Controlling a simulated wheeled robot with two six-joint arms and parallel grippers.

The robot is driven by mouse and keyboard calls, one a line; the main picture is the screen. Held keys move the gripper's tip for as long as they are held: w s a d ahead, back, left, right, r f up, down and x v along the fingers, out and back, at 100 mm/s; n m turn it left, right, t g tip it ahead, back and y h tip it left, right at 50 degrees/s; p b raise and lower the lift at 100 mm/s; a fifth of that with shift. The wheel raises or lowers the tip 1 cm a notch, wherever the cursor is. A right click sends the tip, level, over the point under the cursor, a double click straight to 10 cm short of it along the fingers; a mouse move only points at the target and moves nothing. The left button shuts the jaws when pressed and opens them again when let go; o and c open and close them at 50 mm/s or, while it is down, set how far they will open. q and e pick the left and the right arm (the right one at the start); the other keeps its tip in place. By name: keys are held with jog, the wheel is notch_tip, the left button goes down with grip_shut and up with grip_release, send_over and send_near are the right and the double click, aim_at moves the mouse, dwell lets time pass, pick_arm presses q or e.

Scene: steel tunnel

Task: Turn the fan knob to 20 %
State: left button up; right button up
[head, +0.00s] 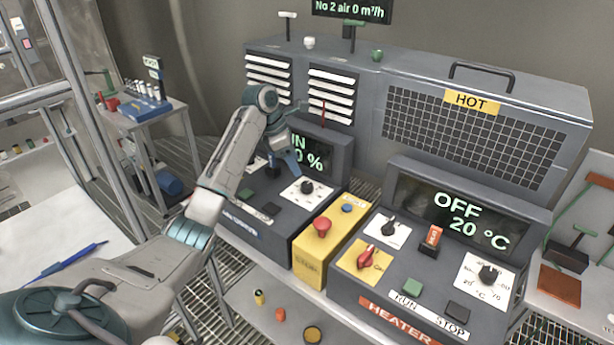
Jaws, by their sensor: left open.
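The fan knob (307,187) is a small black knob on a white dial plate on the dark fan console, left of the yellow box. The fan display (318,155) behind it shows green text, partly hidden by my arm; "UN" and "0 %" can be read. My left gripper (286,170) is open above the console, just up and left of the fan knob and apart from it. Its fingers are small and partly hidden by my wrist. My right gripper is not in view.
Right of the fan console stand a yellow box with a red mushroom button (322,227) and the heater console (400,290), whose display (460,215) reads "OFF 20 °C". A mesh cage marked "HOT" (470,99) stands behind. The overhead sign (350,9) reads "No 2 air 0 m³/h".

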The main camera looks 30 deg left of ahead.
aim_at(307, 184)
pick_arm(q)
jog(key=p+x, duration=0.1)
jog(key=x, duration=0.4)
jog(key=shift+d+p, duration=0.15)
jog(key=shift+p, duration=0.25)
jog(key=x, duration=0.3)
jog(key=shift+w+f+p, duration=0.15)
jog(key=shift+p, duration=0.25)
jog(key=c, duration=1)
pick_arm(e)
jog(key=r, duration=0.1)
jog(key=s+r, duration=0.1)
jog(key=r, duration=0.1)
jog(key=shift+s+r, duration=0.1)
